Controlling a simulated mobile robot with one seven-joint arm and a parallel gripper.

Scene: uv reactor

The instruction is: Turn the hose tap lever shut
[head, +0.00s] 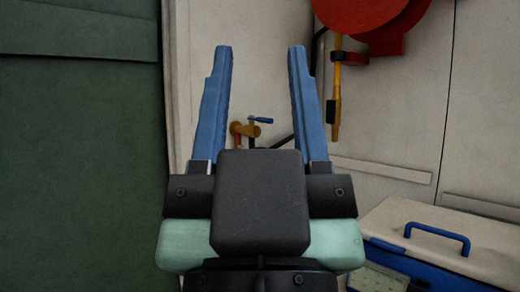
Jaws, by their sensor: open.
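The hose tap (246,130) is a small brass-coloured fitting on the pale wall, seen between my fingers. Its blue lever (260,120) sticks out to the right at the top of the tap, roughly level. A reddish piece hangs below the tap's left end, and a dark hose runs off to the right, partly behind my right finger. My gripper (260,50) has two blue fingers spread wide and is empty. In this view the tap shows in the gap between them, beyond the gripper and apparently not touched. The gripper's dark body hides what is below the tap.
A red hose reel (370,22) with a hanging yellow nozzle (337,90) is on the wall at upper right. A white and blue case (440,240) with a blue handle stands at lower right. A dark green panel (80,160) fills the left side.

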